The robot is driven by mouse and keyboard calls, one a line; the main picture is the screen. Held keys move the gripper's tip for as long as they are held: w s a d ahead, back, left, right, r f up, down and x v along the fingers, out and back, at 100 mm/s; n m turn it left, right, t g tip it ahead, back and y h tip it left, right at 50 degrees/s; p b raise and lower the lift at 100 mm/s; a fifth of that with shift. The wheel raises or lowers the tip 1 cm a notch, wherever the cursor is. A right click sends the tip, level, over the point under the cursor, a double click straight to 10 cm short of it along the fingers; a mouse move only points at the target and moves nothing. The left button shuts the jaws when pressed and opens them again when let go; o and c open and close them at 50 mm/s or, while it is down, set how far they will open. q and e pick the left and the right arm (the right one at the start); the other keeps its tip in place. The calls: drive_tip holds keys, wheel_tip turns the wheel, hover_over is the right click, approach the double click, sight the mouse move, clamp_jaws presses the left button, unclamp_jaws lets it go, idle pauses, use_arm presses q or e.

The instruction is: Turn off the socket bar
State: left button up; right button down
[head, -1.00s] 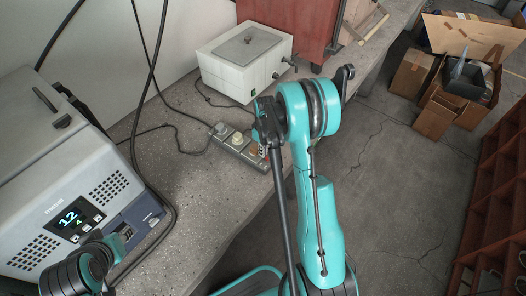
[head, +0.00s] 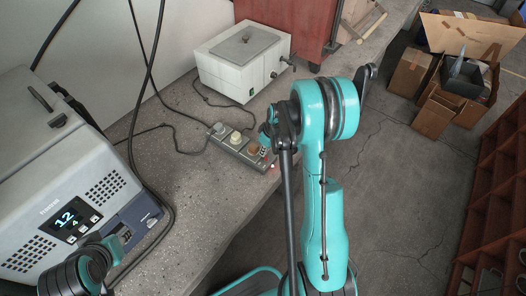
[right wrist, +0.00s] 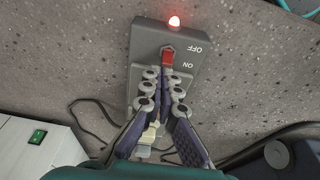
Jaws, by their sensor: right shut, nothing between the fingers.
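The grey socket bar (head: 240,157) lies on the concrete bench with several plugs in it. In the right wrist view its end (right wrist: 150,38) carries a red switch (right wrist: 168,56), OFF and ON marks, and a lit red lamp (right wrist: 174,21). The lamp also glows in the head view (head: 272,166). My right gripper (right wrist: 166,76) is shut and empty, its tips over the bar right by the switch; I cannot tell if they touch. In the head view, my right gripper (head: 265,146) partly hides the bar's end. My left gripper (head: 118,240) is at lower left, its fingers unclear.
A grey machine (head: 60,190) with a lit display stands at the left. A white box (head: 245,62) with a green switch stands behind the bar. Black cables (head: 180,125) run across the bench. The bench's front edge is near the bar; cardboard boxes (head: 435,110) are on the floor.

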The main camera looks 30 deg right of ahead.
use_arm(q)
drive_tip(key=shift+f, duration=0.3)
use_arm(e)
drive_tip(key=shift+s+d, duration=0.15)
drive_tip(key=shift+s, duration=0.2)
use_arm(q)
drive_tip(key=shift+r, duration=0.15)
use_arm(e)
drive_tip(key=shift+r, duration=0.25)
drive_tip(key=shift+r+p, duration=0.3)
drive_tip(key=shift+r, duration=0.35)
use_arm(q)
drive_tip(key=shift+r, duration=0.4)
